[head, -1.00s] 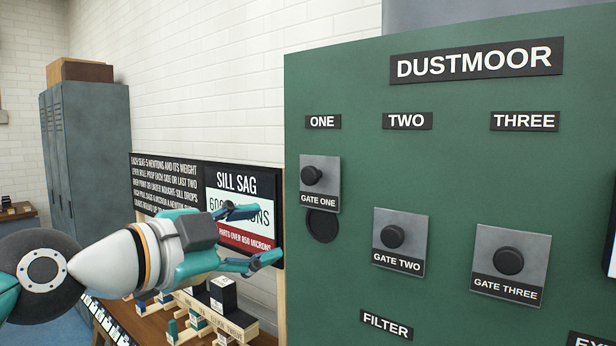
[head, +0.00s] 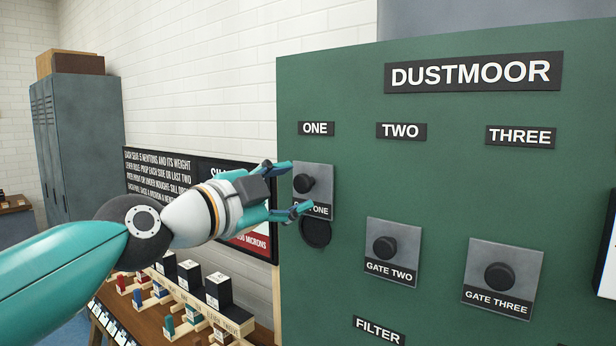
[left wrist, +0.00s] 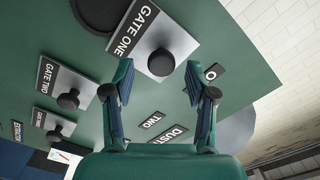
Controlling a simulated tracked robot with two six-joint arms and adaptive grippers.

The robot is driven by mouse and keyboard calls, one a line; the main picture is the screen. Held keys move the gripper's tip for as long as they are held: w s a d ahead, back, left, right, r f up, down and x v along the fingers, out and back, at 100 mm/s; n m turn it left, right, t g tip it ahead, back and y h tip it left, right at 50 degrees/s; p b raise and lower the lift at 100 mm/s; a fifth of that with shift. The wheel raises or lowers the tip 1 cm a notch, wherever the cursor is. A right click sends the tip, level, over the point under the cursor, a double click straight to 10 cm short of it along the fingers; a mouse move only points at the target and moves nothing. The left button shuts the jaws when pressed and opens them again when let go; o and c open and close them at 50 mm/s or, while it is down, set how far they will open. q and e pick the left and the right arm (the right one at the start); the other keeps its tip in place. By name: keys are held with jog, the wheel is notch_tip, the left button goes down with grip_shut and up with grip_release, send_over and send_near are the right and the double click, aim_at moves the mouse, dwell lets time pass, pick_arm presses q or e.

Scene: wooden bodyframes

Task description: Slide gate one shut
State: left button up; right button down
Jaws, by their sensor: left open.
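Gate one (head: 321,178) is a grey plate with a black knob (head: 304,184) on the green panel. It sits raised, with the dark round opening (head: 316,234) mostly uncovered below it. My left gripper (head: 290,187) is open and empty, its fingertips at the plate's left side, one above and one below the knob's height. The lower finger hides part of the gate's label. In the left wrist view the gate one knob (left wrist: 161,62) stands ahead, between and beyond the open fingertips (left wrist: 160,85). I cannot tell whether a finger touches the plate. My right gripper is not in view.
Gate two (head: 393,250) and gate three (head: 499,277) are similar plates lower on the green panel (head: 450,190). A dark sign board (head: 160,170) stands left of the panel. A wooden bench (head: 140,325) with small blocks lies below my left arm.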

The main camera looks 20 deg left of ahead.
aim_at(300, 186)
pick_arm(q)
jog(key=shift+x, duration=1.55)
grip_shut()
